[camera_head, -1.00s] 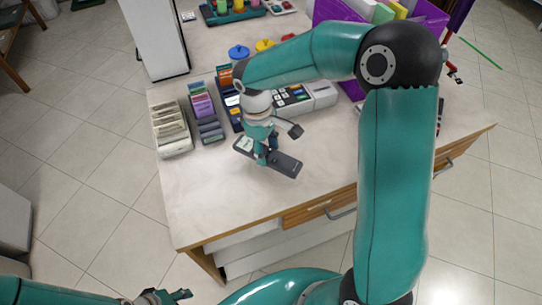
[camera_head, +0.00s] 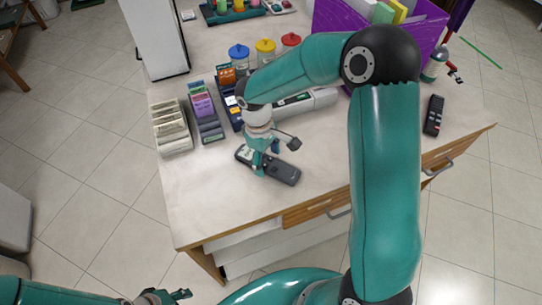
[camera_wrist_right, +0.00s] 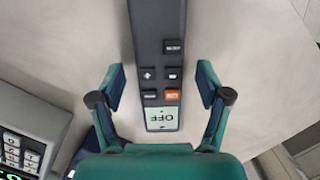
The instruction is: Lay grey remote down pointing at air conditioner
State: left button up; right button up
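The grey remote (camera_head: 284,172) lies on the counter, slanting from upper left to lower right in the head view. In the right wrist view the remote (camera_wrist_right: 160,65) shows several buttons and a pale display reading OFF. My right gripper (camera_head: 264,165) is over the remote. In the wrist view the right gripper (camera_wrist_right: 162,82) is open, one finger on each side of the remote with a gap to both. My left gripper (camera_head: 168,296) is at the bottom left, away from the counter; its opening is unclear. I cannot make out an air conditioner.
A black remote (camera_head: 434,115) lies at the counter's right. Card holders (camera_head: 205,112) and a white rack (camera_head: 171,128) stand left of the grey remote. A keypad device (camera_wrist_right: 25,145) is beside it. The counter (camera_head: 205,195) in front is clear.

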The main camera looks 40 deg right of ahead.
jog(key=shift+r, duration=0.1)
jog(key=shift+r, duration=0.2)
notch_tip(320, 180, up, 12)
jog(key=w, duration=0.1)
jog(key=shift+w+a+f, duration=0.2)
jog(key=shift+w+a, duration=0.1)
jog(key=shift+a, duration=0.05)
dwell(0.4)
